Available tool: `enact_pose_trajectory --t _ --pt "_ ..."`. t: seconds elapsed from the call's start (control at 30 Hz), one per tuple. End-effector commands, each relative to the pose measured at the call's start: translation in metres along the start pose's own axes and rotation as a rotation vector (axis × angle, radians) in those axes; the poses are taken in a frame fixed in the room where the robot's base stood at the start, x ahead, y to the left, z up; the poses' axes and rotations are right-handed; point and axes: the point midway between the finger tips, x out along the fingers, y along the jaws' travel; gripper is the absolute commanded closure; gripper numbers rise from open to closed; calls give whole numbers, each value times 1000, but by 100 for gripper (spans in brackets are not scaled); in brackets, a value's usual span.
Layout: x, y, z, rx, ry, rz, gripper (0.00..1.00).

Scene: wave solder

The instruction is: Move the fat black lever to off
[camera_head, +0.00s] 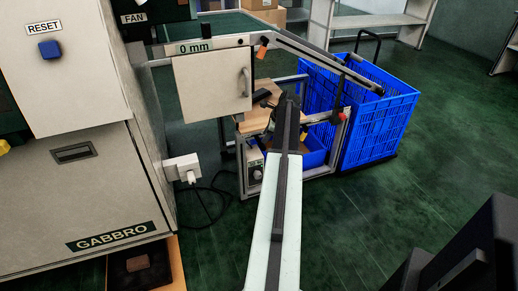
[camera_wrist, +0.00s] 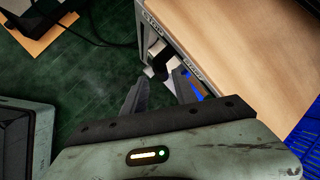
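A thick black piece (camera_wrist: 160,62), which looks like the fat black lever, shows in the wrist view beside a pale block at the edge of a wood-topped bench frame. Its exact setting is too small to read. My gripper (camera_wrist: 160,75) is open, its two grey fingers apart and pointing at the black piece. The black piece appears at or just beyond the fingertips; I cannot tell whether they touch it. No object is held. In the head view my arm reaches out to the bench, and I cannot make out the lever there.
The wooden bench top (camera_wrist: 235,50) lies right of the fingers. In the head view a beige panel marked 0 mm (camera_head: 211,85) stands left of my arm, and a blue crate (camera_head: 375,125) stands right. The GABBRO cabinet (camera_head: 70,205) fills the left. Green floor is open at right.

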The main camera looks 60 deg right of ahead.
Motion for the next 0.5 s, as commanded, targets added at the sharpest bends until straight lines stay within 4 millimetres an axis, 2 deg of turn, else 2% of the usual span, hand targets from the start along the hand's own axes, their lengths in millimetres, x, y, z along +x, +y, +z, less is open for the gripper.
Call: enact_pose_trajectory --t 0.17,0.5 --pt "14 1 -4 0 2 0 66" --pt "72 0 -7 1 3 -1 66"
